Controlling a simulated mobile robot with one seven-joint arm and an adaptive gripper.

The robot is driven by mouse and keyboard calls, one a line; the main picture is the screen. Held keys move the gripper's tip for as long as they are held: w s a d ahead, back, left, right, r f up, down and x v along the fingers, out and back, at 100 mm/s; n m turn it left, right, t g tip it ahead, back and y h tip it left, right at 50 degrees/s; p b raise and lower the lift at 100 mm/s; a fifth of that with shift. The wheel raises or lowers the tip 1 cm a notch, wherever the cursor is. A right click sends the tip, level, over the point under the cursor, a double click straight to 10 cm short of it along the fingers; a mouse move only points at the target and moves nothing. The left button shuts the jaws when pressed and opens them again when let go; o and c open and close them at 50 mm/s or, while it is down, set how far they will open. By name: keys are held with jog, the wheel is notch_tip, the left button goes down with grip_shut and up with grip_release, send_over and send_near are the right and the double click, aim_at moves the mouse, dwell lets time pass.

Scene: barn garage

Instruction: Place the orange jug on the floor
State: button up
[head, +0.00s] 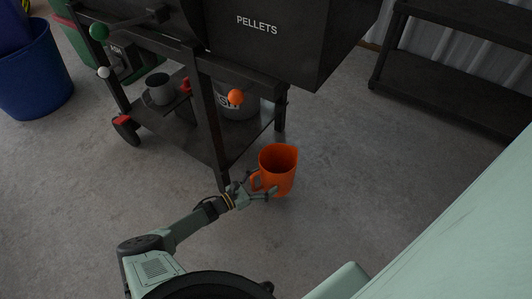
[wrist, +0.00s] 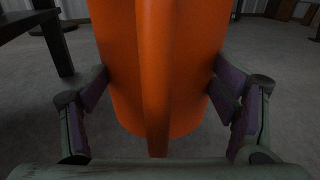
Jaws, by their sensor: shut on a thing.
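The orange jug (head: 279,170) is upright in the middle of the head view, with its handle toward the left. My gripper (head: 260,187) is at the handle side of the jug. In the wrist view the jug (wrist: 190,60) fills the middle, its handle running down the centre. The fingers of my gripper (wrist: 160,95) lie on either side of the jug and are shut on it. The jug is over the concrete floor (head: 340,220); I cannot tell whether its base touches the floor.
A black pellet grill (head: 265,35) on a wheeled frame stands just behind the jug, its leg close on the left. A blue bin (head: 35,75) is at the far left. A dark shelf (head: 450,75) stands at the upper right. Floor to the right is clear.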

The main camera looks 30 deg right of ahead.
aim_at(264, 189)
jog(key=shift+f+b, duration=1.4)
jog(key=shift+f, duration=1.6)
jog(key=shift+f, duration=0.2)
jog(key=o, duration=1.3)
jog(key=shift+a+r, duration=0.2)
jog(key=shift+r, duration=0.05)
jog(key=a+p, duration=0.1)
jog(key=a, duration=1)
jog(key=shift+a+f+p, duration=0.1)
jog(key=shift+a+p, duration=0.25)
